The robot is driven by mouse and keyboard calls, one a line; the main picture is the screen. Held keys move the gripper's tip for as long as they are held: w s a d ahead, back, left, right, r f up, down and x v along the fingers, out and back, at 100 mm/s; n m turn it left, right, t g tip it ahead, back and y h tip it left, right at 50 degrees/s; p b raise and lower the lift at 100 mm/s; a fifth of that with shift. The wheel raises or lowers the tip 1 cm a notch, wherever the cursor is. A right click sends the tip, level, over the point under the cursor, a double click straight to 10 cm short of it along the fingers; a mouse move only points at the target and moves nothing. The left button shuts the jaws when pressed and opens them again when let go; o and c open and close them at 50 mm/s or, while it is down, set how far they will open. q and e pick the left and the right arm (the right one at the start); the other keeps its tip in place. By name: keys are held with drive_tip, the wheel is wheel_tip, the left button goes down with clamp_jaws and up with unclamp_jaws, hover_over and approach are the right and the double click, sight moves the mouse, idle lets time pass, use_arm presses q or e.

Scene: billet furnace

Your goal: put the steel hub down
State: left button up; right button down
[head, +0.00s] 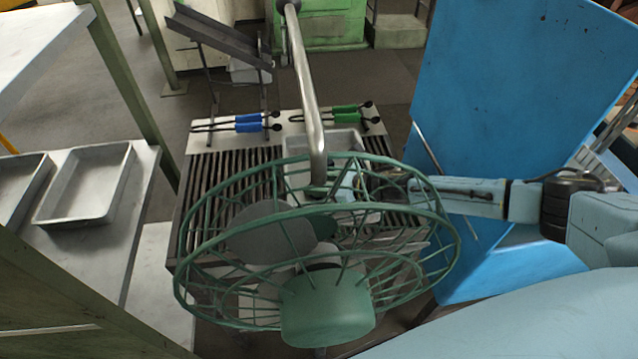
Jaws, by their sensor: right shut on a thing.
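My right arm comes in from the right. My right gripper (366,187) is behind the wires of a green fan cage, over the slatted table. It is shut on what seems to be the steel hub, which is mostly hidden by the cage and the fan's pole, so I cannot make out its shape. A shallow grey tray (296,146) lies on the table just behind and left of the gripper. I cannot tell whether the held thing touches the tray or table. My left gripper is not in view.
The green caged fan (328,308) on a bent metal pole blocks much of the view of the slatted table (215,192). Blue-handled tongs (248,123) and green-handled tongs (347,115) lie at its back. A blue panel (500,110) stands right. Grey trays (88,185) sit on a left bench.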

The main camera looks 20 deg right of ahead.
drive_tip(key=c, duration=1)
unclamp_jaws()
drive_tip(key=shift+s+d+r, duration=0.1)
drive_tip(key=shift+s+r, duration=0.05)
drive_tip(key=p+v, duration=0.3)
drive_tip(key=v, duration=0.7)
drive_tip(key=shift+v, duration=0.85)
